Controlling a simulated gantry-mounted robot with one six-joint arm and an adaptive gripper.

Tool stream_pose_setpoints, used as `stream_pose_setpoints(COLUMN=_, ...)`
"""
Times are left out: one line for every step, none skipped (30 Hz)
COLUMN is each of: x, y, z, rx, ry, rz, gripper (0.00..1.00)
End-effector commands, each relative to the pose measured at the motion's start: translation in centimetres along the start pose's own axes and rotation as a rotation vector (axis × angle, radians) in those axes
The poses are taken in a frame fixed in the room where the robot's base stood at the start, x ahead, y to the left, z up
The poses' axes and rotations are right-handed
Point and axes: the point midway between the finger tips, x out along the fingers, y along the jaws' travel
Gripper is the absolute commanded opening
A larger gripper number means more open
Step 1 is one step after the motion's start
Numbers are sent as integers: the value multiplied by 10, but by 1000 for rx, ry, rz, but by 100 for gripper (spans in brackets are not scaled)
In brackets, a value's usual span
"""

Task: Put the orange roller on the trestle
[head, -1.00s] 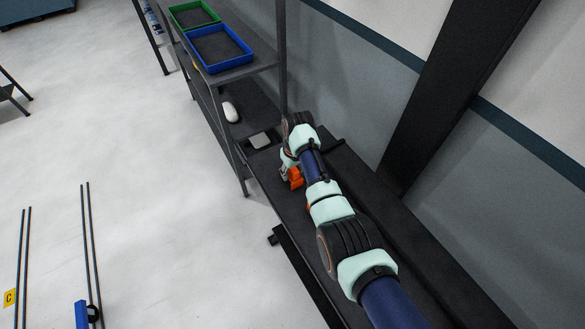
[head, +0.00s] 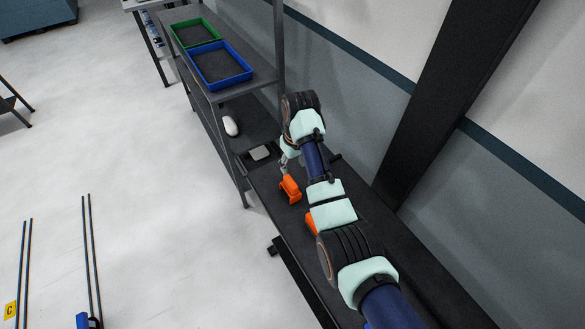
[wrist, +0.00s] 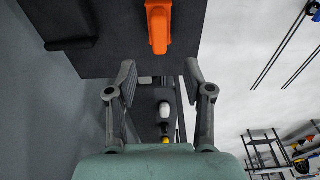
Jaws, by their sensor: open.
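The orange roller (head: 290,189) sits on a long dark bench top (head: 270,192), just nearer the camera than my gripper. In the wrist view the roller (wrist: 158,25) is beyond the fingertips, over the dark surface, with its upper end cut off by the frame. My gripper (wrist: 160,72) is open, and nothing is between its fingers. In the head view my gripper (head: 285,163) is small and partly hidden by my wrist. Another orange patch (head: 311,223) shows beside my arm, mostly hidden. I cannot tell for certain whether the dark bench is the trestle.
A grey shelf rack stands beyond the bench, with a green tray (head: 195,33) and a blue tray (head: 218,66) on top. A white object (head: 231,125) lies on a lower shelf. The wall is close on the right. Open floor lies left.

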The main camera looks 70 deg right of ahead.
Motion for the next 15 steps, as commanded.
stream_pose_setpoints(x=-2, y=0, z=0, rx=0, ry=0, rz=0, gripper=52)
stream_pose_setpoints(x=-2, y=0, z=0, rx=0, ry=-1, rz=0, gripper=52)
stream_pose_setpoints(x=-2, y=0, z=0, rx=0, ry=-1, rz=0, gripper=52)
stream_pose_setpoints(x=-2, y=0, z=0, rx=0, ry=-1, rz=0, gripper=52)
stream_pose_setpoints(x=-2, y=0, z=0, rx=0, ry=-1, rz=0, gripper=52)
stream_pose_setpoints(x=-2, y=0, z=0, rx=0, ry=-1, rz=0, gripper=52)
stream_pose_setpoints(x=-2, y=0, z=0, rx=0, ry=-1, rz=0, gripper=52)
stream_pose_setpoints(x=-2, y=0, z=0, rx=0, ry=-1, rz=0, gripper=52)
stream_pose_setpoints(x=-2, y=0, z=0, rx=0, ry=-1, rz=0, gripper=52)
stream_pose_setpoints(x=-1, y=0, z=0, rx=0, ry=-1, rz=0, gripper=52)
stream_pose_setpoints(x=-1, y=0, z=0, rx=0, ry=-1, rz=0, gripper=52)
stream_pose_setpoints(x=-1, y=0, z=0, rx=0, ry=-1, rz=0, gripper=52)
stream_pose_setpoints(x=-1, y=0, z=0, rx=0, ry=-1, rz=0, gripper=52)
stream_pose_setpoints(x=-1, y=0, z=0, rx=-1, ry=0, rz=0, gripper=52)
stream_pose_setpoints(x=0, y=-4, z=0, rx=-5, ry=4, rz=0, gripper=52)
